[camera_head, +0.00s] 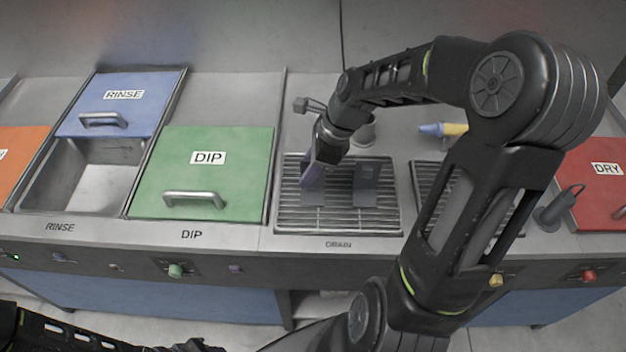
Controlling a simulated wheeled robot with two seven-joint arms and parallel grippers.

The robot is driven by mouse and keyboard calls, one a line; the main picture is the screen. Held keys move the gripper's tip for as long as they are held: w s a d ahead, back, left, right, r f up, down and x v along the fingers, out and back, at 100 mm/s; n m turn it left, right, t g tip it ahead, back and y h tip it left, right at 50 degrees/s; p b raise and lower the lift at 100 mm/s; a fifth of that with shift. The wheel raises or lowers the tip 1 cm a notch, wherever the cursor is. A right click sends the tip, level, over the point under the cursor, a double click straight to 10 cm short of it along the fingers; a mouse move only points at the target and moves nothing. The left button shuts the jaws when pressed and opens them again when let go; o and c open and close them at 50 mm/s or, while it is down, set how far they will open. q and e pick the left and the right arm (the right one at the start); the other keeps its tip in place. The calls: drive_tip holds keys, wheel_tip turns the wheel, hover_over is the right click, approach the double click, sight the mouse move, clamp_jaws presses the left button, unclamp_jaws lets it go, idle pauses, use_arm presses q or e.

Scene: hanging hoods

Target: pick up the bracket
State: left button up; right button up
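A grey metal piece that looks like the bracket (366,183) stands on the drain grate (290,220), its plates close to the grate's grey colour. My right gripper (314,172) reaches down over the left part of the grate, just left of this piece. A purplish finger shows there. The wrist hides the other finger and part of the piece, so I cannot tell whether they touch. My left gripper (190,346) is low at the bottom edge, away from the counter and partly cut off.
A green DIP lid (240,170) is shut left of the grate. A blue RINSE lid (140,92) sits behind an open basin (95,185). A second grate (428,190), a yellow and blue object (452,129) and a red DRY lid (595,205) are to the right.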

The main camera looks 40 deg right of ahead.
drive_tip(key=shift+c, duration=0.2)
clamp_jaws()
idle(0.3)
idle(1.1)
